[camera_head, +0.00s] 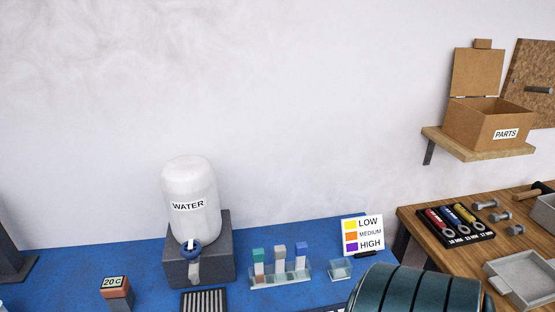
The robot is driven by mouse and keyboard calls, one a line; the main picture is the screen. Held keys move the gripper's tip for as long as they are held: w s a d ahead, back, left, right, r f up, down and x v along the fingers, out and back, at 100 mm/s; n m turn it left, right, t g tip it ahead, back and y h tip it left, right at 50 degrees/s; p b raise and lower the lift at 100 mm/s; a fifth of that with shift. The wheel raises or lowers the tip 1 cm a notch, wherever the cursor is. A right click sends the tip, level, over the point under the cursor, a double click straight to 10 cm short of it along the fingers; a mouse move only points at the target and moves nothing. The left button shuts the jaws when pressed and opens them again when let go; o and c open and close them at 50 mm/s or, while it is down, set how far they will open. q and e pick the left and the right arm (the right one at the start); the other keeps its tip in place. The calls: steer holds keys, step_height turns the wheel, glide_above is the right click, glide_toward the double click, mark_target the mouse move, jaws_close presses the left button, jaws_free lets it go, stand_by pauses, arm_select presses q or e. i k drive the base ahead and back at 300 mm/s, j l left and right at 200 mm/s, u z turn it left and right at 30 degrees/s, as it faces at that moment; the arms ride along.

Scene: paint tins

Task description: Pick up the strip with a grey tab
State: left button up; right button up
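The strip with a grey tab (280,252) stands upright in a clear rack (293,279) on the blue table. It is the middle one of three strips. A strip with a green tab (258,254) stands to its left, and a strip with a blue tab (301,248) to its right. The lower parts of the strips show through the clear rack. Neither of my grippers is in view.
A white WATER tank (190,195) on a dark stand (225,250) is left of the rack. A small clear dish (340,269) and a LOW/MEDIUM/HIGH card (363,236) are right. A dark green ribbed shape, possibly mine, covers the bottom right.

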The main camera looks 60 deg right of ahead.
mark_target(279, 251)
steer(key=z, duration=1.75)
